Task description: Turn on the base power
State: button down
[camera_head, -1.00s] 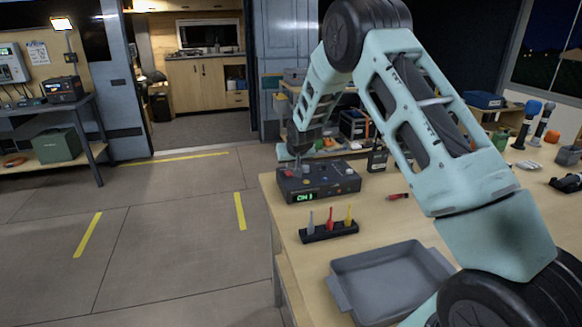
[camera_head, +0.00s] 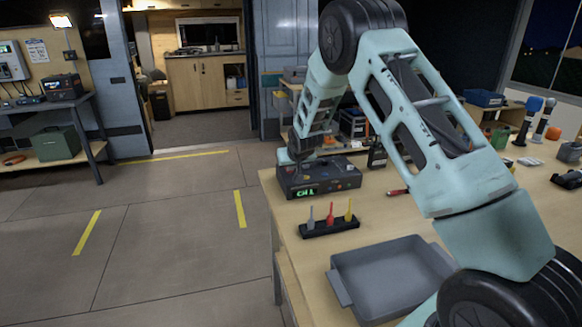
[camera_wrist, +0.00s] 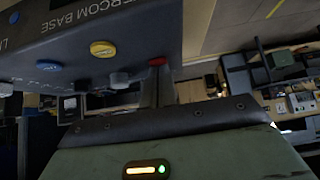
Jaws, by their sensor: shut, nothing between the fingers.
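The intercom base (camera_head: 318,178) is a dark box on the near bench, with a lit green display (camera_head: 306,192) on its front. In the wrist view, its dark panel (camera_wrist: 130,25) carries part of the lettering "INTERCOM BASE". Yellow (camera_wrist: 103,49), blue (camera_wrist: 48,66) and pale (camera_wrist: 119,79) round controls and a red button (camera_wrist: 157,61) show there. My gripper (camera_wrist: 157,84) is shut and empty, with its fingertips right at the red button; I cannot tell whether they touch it. In the head view my gripper is at the back left of the box, its fingertips not clear.
A black holder (camera_head: 329,229) with grey, red and yellow pegs stands in front of the base. A grey tray (camera_head: 388,276) lies nearer on the bench. A red-handled tool (camera_head: 397,192) lies to the right. The floor on the left is open.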

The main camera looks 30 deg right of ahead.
jog(key=shift+r, duration=0.15)
jog(key=shift+r+p, duration=0.45)
jog(key=shift+r, duration=0.25)
jog(key=shift+r, duration=0.3)
jog(key=r+p, duration=0.1)
jog(key=r, duration=0.1)
jog(key=r+p, duration=0.1)
jog(key=r, duration=0.1)
jog(key=shift+s+a, duration=0.15)
jog(key=shift+s, duration=0.25)
jog(key=s+f+b+v, duration=0.1)
jog(key=v, duration=0.8)
jog(key=shift+s+a+f+b, duration=0.15)
jog(key=shift+s+a+b, duration=0.1)
jog(key=shift+s+b, duration=0.05)
